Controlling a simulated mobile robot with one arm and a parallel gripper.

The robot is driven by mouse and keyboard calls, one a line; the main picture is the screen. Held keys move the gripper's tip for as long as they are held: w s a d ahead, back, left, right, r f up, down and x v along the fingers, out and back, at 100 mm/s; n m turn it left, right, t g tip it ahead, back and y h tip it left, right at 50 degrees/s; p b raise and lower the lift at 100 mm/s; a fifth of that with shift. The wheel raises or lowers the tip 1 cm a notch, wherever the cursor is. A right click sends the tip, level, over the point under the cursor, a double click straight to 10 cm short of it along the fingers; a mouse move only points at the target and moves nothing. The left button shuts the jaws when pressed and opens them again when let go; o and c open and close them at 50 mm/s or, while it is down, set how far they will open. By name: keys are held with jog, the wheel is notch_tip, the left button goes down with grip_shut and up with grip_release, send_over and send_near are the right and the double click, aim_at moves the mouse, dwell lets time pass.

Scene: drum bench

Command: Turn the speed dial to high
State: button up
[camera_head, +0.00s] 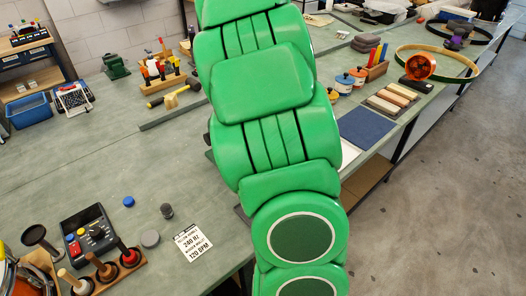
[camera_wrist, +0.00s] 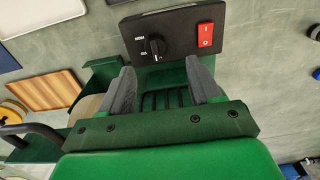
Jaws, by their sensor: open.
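In the wrist view, the speed dial (camera_wrist: 157,46) is a black knob on a dark control panel (camera_wrist: 178,22). Small pale labels stand left of the dial, too small to read surely. I cannot tell which label its pointer faces. A red rocker switch (camera_wrist: 205,35) sits on the panel's right side. My gripper (camera_wrist: 160,66) is open, its two grey fingers apart and pointing toward the panel. The dial is ahead of the gap between the fingertips, with nothing seen between them and no clear contact. In the head view my green arm hides the gripper and the dial.
A green machine body (camera_wrist: 103,72) lies below the panel, close to the fingers. In the head view, a black box with knobs (camera_head: 88,234), a white card (camera_head: 190,243) and mallet stands stand on the bench (camera_head: 60,185). Paint pots (camera_head: 345,83) stand right of my arm.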

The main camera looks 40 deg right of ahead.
jog(key=shift+w+d+f, duration=0.1)
jog(key=shift+d+f, duration=0.3)
jog(key=shift+d, duration=0.1)
jog(key=shift+f, duration=3.8)
jog(key=c, duration=1)
jog(key=shift+c, duration=0.2)
